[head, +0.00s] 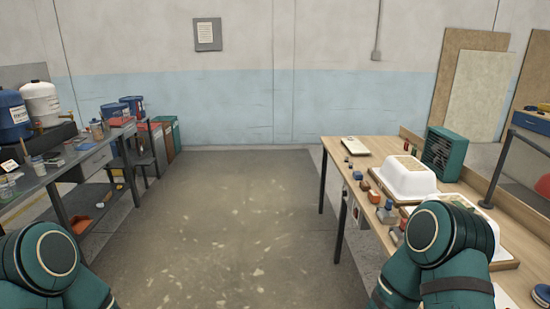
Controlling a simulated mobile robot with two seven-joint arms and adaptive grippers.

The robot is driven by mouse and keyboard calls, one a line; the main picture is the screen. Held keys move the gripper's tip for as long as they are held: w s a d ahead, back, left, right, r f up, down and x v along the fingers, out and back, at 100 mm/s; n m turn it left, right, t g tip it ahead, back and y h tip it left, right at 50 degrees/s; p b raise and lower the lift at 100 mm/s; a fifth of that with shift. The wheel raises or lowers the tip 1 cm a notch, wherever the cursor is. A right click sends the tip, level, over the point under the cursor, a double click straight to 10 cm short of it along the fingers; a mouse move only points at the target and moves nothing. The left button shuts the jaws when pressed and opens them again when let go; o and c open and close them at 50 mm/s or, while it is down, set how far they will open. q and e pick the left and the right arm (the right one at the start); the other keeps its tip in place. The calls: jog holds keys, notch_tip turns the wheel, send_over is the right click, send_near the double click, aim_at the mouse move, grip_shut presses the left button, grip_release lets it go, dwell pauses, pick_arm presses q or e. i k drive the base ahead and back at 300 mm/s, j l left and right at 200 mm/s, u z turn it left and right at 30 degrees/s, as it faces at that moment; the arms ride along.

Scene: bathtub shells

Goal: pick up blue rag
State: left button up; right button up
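I cannot make out a blue rag for certain. A small blue item (357,175) lies near the left edge of the wooden workbench (371,146) on the right, too small to tell whether it is cloth. Neither of my grippers is in view. Only teal links of my arms show, one at the lower left and one at the lower right, the right one covering part of the workbench.
White tub shells (404,177) and a green fan box (446,153) stand on the workbench, with several small tools along its edge. At left, a grey bench (62,170) holds containers, including a blue drum (12,117). The floor (225,220) between is clear.

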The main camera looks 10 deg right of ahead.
aim_at(358, 176)
jog(key=i+z, duration=0.15)
jog(key=i, duration=1.35)
jog(key=i+l+u, duration=0.2)
jog(key=i, duration=0.2)
jog(key=i+u, duration=0.15)
jog(key=i, duration=0.25)
jog(key=i+l+u, duration=0.2)
jog(key=i, duration=0.2)
jog(key=i+l+z, duration=0.1)
jog(key=i+l, duration=0.15)
jog(key=l, duration=0.25)
jog(key=i+l+z, duration=0.1)
jog(key=i+l, duration=0.2)
jog(key=l, duration=0.15)
